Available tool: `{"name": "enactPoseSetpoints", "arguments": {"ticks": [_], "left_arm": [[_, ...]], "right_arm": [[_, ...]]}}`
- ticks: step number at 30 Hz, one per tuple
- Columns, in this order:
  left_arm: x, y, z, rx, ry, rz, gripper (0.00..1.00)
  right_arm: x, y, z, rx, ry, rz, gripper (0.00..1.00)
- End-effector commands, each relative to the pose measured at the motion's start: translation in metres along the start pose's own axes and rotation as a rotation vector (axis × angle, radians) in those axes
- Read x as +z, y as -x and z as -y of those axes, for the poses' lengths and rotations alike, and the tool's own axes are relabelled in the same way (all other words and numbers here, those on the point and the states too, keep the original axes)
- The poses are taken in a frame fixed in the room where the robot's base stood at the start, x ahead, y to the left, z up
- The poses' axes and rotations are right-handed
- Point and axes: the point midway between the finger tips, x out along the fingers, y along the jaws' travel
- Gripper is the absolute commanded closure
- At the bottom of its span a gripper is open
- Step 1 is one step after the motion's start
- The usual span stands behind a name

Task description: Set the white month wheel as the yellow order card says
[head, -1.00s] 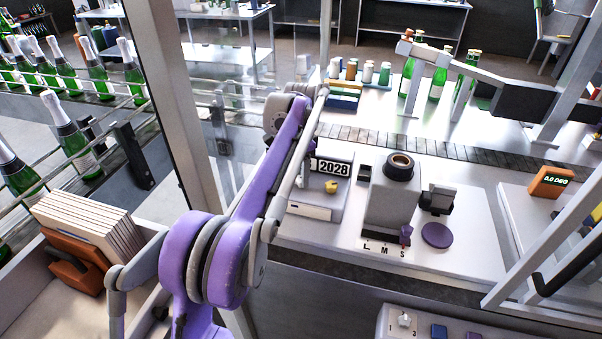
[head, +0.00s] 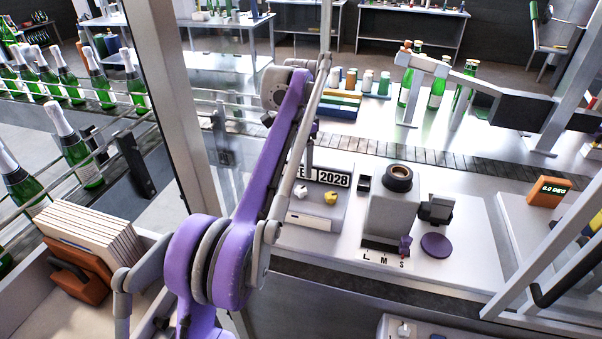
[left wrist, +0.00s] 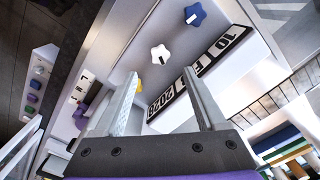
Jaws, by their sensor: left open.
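The white month wheel (left wrist: 160,54) is a star-shaped knob on a grey date unit, between a blue knob (left wrist: 195,14) and a yellow knob (left wrist: 138,86). The white wheel also shows in the head view (head: 300,190), left of the yellow one. The date strip (left wrist: 207,62) reads 10, a month starting with F partly hidden by a finger, and 2028. My left gripper (left wrist: 158,76) is open and empty, its fingertips over the unit with the white wheel beyond the gap, apparently not touching. In the head view my arm hides part of the unit. No order card is clearly readable.
Right of the date unit stands a grey press (head: 392,215) with L, M, S marks and a purple disc (head: 436,245). A conveyor (head: 430,150) runs behind. A glass guard post (head: 165,100) stands left of my arm. An orange display (head: 548,191) is at the right.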

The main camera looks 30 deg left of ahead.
Motion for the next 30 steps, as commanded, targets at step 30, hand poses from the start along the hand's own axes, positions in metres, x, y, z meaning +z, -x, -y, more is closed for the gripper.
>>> {"name": "enactPoseSetpoints", "arguments": {"ticks": [30], "left_arm": [[0.003,0.025,-0.03,-0.039,0.056,-0.04,0.27]], "right_arm": [[-0.007,0.005,0.0,0.0,0.0,-0.008,0.65]]}}
